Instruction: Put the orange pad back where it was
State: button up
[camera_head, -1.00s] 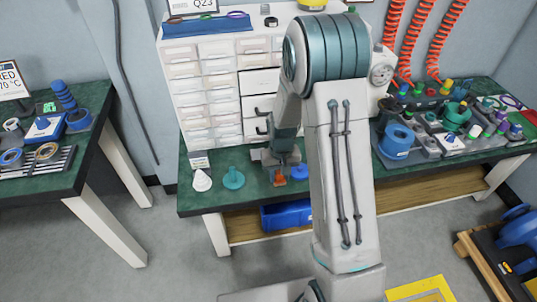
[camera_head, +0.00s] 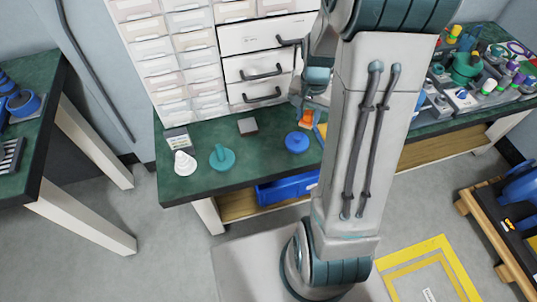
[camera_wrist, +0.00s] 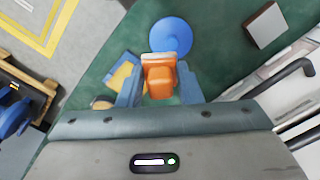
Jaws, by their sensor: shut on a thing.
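The orange pad (camera_wrist: 160,80) is between the two blue-grey fingers of my gripper (camera_wrist: 158,86) in the wrist view. My gripper is shut on it, and a pale strip shows along the pad's far edge. In the head view the orange pad (camera_head: 306,118) shows below my gripper (camera_head: 305,104), just behind and right of the blue round piece (camera_head: 297,142). The blue piece (camera_wrist: 171,36) also shows beyond the pad in the wrist view. The pad appears held above the green bench; its exact height is unclear. My arm hides part of the bench to the right.
A dark-sided block with a pale top (camera_head: 248,126) stands left of the gripper. A white cone (camera_head: 185,163) and a teal cone (camera_head: 222,157) stand at front left. A yellow-and-blue item (camera_wrist: 124,75) lies beside the left finger. Drawers with dark handles (camera_head: 262,74) rise behind.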

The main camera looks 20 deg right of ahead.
jog(key=shift+s+f+m, duration=0.1)
jog(key=shift+s+m, duration=0.15)
jog(key=shift+m, duration=0.05)
jog(key=a+f, duration=0.2)
jog(key=a, duration=0.1)
jog(key=w+a+f+b, duration=0.1)
jog(key=a+f, duration=0.1)
jog(key=a, duration=0.2)
jog(key=a+f, duration=0.2)
jog(key=a, duration=0.2)
jog(key=shift+w+f+b, duration=0.3)
jog(key=shift+w, duration=0.05)
jog(key=shift+f+b, duration=0.5)
jog(key=shift+f, duration=1.5)
jog(key=shift+f, duration=0.1)
jog(key=o, duration=1)
